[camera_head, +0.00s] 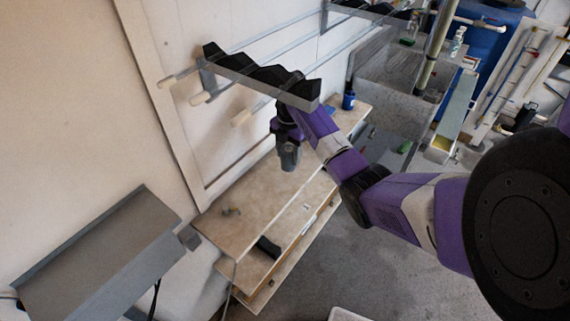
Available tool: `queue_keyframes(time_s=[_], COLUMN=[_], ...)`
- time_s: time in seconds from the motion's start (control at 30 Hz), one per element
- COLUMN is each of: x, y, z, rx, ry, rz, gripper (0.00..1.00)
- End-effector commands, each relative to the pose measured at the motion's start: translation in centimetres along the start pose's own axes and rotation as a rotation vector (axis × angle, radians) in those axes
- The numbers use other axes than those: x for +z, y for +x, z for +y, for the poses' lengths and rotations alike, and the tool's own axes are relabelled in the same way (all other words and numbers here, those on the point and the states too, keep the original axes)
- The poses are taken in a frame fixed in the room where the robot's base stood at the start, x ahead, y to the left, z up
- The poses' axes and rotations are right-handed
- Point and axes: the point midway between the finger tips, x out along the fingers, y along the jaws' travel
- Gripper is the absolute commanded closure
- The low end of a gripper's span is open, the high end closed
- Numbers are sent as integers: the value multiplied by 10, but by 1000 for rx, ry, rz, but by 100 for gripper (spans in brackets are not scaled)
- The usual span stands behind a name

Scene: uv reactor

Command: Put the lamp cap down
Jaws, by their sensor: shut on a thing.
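My gripper (289,157) hangs at the end of my purple arm, pointing down in front of the black zigzag rack and above the wooden bench (232,200). It is shut on the lamp cap, but the cap is too small and dark here to tell apart from the grey jaws. The gripper appears raised clear of the bench top. Several clear lamp tubes run through the rack (262,76).
A black object (268,246) lies on the lower level. A blue bottle (349,100) stands at the bench's far end. A grey metal housing (100,262) is at lower left.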

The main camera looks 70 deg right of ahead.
Motion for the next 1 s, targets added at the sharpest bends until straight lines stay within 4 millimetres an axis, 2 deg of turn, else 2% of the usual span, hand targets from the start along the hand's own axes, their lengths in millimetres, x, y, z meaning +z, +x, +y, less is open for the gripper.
queue_keyframes(time_s=[0.4,0.77,0.8,0.9,1.0], x=[0,0,0,0,0], y=[46,51,52,51,51], z=[-1,0,0,0,0], rx=[-2,0,0,0,0], ry=[0,0,0,0,0], rz=[0,-1,-1,-1,-1], gripper=[100,100,49,29,29])
